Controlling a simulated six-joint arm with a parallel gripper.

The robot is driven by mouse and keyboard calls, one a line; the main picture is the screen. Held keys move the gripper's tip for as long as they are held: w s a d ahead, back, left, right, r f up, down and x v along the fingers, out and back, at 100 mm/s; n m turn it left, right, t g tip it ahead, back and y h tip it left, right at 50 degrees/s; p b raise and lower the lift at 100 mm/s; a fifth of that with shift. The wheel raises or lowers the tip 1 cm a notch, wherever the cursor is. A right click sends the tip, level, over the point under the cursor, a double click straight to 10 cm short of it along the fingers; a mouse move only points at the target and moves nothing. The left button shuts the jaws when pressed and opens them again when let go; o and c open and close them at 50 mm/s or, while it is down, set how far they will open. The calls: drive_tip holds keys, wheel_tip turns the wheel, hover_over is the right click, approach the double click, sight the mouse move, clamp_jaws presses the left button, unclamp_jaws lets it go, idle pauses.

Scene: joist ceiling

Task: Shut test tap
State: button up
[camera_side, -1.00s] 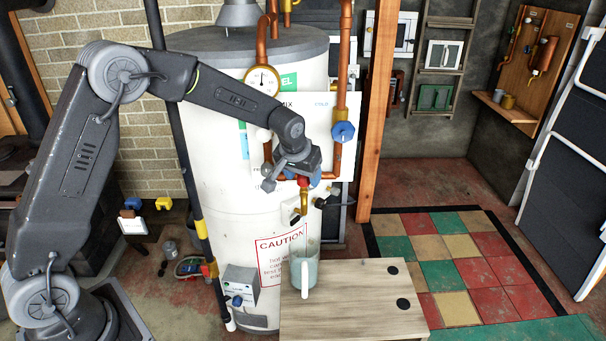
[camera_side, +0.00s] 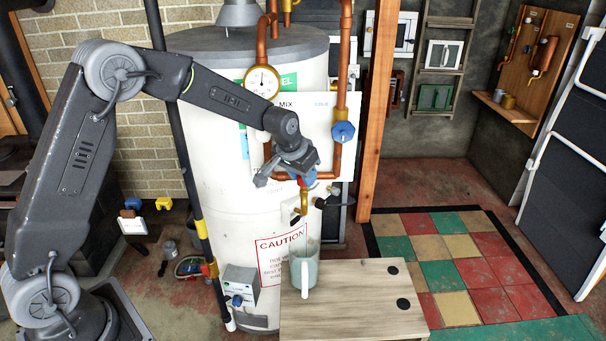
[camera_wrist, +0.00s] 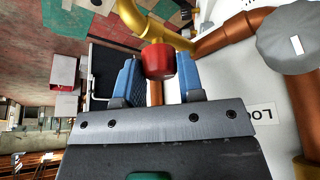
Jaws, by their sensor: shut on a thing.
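The test tap's red knob (camera_wrist: 159,62) sits between the blue fingers of my gripper (camera_wrist: 157,78) in the wrist view, and the gripper is shut on it. Brass pipe (camera_wrist: 160,25) runs just beyond the knob. In the side view my gripper (camera_side: 303,179) is at the front of the white tank (camera_side: 220,190), and it hides most of the knob. The tap's brass spout (camera_side: 304,203) points down below the gripper. A clear jug (camera_side: 306,272) with a white handle stands under it on a wooden bench (camera_side: 350,310). Whether water runs is too small to tell.
Copper pipes (camera_side: 341,70) with a blue handwheel (camera_side: 343,132) stand right of my gripper. A round gauge (camera_side: 263,80) is above it. A black lever (camera_side: 328,200) sits close to the spout. A wooden post (camera_side: 371,130) rises further right. The tiled floor (camera_side: 450,250) is clear.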

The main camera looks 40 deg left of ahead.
drive_tip(key=shift+m, duration=0.4)
drive_tip(key=o, duration=0.9)
drive_tip(key=shift+n, duration=0.4)
